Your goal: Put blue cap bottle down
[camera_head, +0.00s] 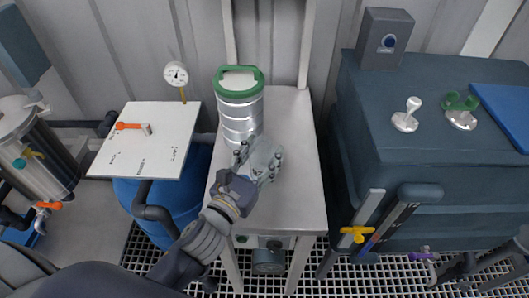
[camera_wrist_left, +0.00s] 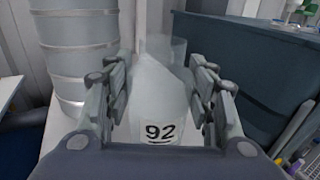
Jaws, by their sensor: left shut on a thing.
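My left gripper (camera_head: 258,162) reaches in from the lower left, over the narrow white table (camera_head: 296,190). It is shut on a pale, translucent bottle (camera_wrist_left: 158,98), which shows between the two fingers in the left wrist view and carries a white label reading 92. In the head view the bottle (camera_head: 266,152) is a small pale shape at the fingers, just right of the metal cylinder. I see no blue cap in either view. I cannot tell whether the bottle's base touches the table. My right gripper is not in view.
A metal cylinder with a green rim (camera_head: 239,108) stands at the table's back left, close to my gripper. Bare table lies right and in front. A blue barrel with a white board (camera_head: 150,140) is left; a large dark tank (camera_head: 430,130) is right.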

